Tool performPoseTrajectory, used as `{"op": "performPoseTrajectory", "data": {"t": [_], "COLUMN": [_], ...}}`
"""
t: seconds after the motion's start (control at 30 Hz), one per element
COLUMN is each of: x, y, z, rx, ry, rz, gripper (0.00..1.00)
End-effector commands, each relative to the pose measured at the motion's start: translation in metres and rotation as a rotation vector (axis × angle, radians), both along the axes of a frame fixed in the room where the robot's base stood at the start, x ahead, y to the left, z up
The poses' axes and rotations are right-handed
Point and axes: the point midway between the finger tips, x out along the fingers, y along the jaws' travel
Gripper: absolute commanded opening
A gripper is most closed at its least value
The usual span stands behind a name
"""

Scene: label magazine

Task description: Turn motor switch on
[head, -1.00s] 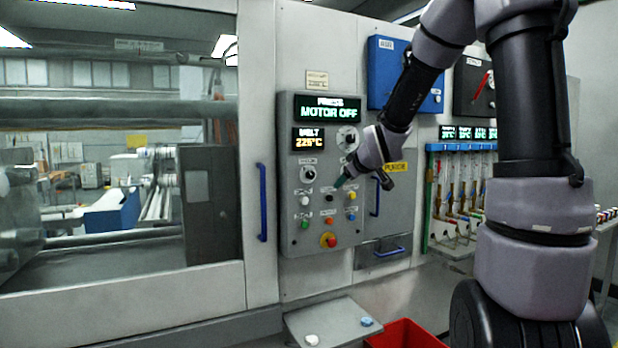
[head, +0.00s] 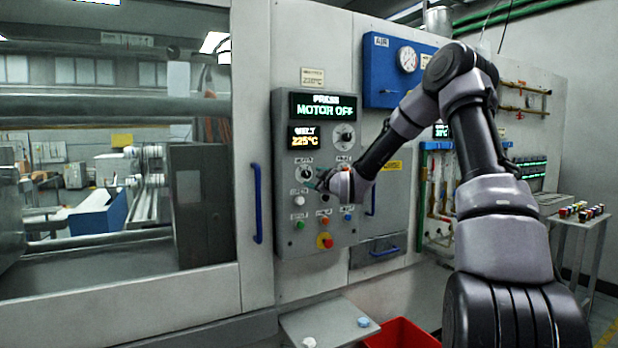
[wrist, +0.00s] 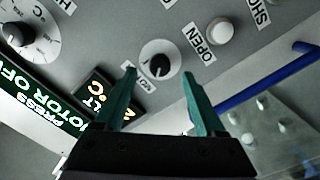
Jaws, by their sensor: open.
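The motor switch (head: 305,173) is a round white dial with a black knob on the grey control panel (head: 285,225). The panel's display (head: 324,106) reads "MOTOR OFF". In the wrist view the motor switch (wrist: 159,64) lies between and just beyond the green fingertips. Its label is partly hidden by a finger. My gripper (head: 322,181) is open and empty in front of the panel, by the switch; the wrist view shows its two fingers (wrist: 160,75) spread on either side of the knob.
A white button (head: 299,200), a green button (head: 299,225) and a red stop button on yellow (head: 325,241) are below. Another dial (head: 344,135) is above right. A blue door handle (head: 257,203) stands left of the panel. A red bin (head: 402,334) is below.

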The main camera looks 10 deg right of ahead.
Motion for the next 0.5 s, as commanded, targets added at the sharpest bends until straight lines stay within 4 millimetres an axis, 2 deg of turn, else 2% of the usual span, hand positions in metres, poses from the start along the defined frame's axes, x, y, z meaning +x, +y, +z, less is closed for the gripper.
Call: {"op": "performPoseTrajectory", "data": {"t": [0.1,0.2,0.5], "x": [0.020,0.032,0.043], "y": [0.006,0.010,0.013], "z": [-0.001,0.000,0.000], "rx": [0.003,0.002,0.001], "ry": [0.001,0.001,0.001], "rz": [0.001,0.001,0.001], "gripper": [0.72,0.72,0.72]}}
